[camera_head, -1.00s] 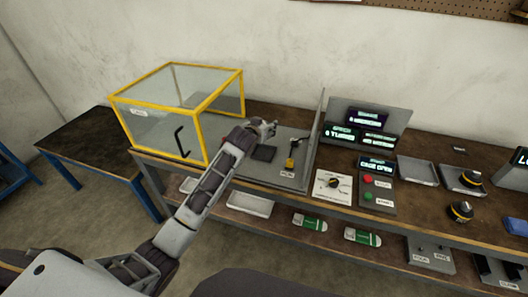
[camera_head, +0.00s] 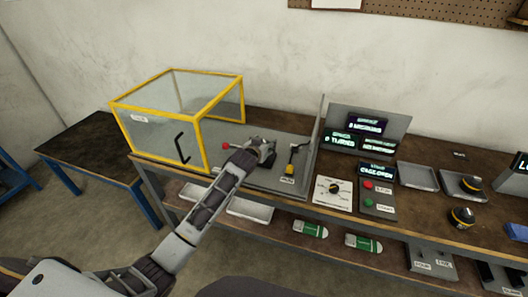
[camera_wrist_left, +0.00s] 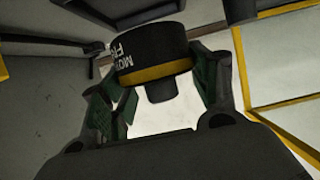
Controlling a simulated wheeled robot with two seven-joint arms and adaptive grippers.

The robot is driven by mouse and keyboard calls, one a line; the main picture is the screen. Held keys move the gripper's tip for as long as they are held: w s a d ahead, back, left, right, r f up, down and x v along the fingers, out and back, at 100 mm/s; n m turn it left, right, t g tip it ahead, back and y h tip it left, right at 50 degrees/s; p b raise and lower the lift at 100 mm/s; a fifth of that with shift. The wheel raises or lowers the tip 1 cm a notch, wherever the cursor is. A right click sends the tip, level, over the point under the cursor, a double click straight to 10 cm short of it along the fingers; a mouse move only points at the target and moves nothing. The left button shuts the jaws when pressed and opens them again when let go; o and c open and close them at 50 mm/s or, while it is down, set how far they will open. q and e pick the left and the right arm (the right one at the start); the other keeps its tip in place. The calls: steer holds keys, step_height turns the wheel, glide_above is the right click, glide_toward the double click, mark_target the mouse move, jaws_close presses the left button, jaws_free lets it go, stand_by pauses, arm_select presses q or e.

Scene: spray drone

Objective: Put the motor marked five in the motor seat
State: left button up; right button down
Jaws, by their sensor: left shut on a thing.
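The motor marked five (camera_wrist_left: 152,55) is a black cylinder with a yellow band and a short dark stub; partial white lettering "MO… FI…" shows in the left wrist view. My left gripper (camera_wrist_left: 160,100) is shut on it, green-padded fingers on either side. In the head view my left gripper (camera_head: 265,150) is over the grey base plate, between the yellow-framed cage and a lever (camera_head: 292,158) with a yellow part. The motor is hard to make out there. The dark square seen earlier on the plate is covered by my gripper, and I cannot make out the motor seat. My right gripper is out of view.
The yellow-edged clear cage (camera_head: 202,135) stands left of my gripper, with a red knob (camera_head: 226,146) beside it. A grey upright panel (camera_head: 318,140) stands on the right. A dial plate (camera_head: 333,190), button box (camera_head: 377,190), displays and two black-and-yellow motors (camera_head: 472,184) (camera_head: 462,216) lie farther right.

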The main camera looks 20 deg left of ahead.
arm_select(q)
steer(key=shift+f, duration=1.75)
steer(key=shift+f, duration=0.1)
steer(key=o, duration=1.5)
steer(key=shift+f, duration=0.1)
steer(key=shift+c, duration=0.2)
steer(key=shift+s, duration=0.15)
steer(key=shift+v, duration=5.9)
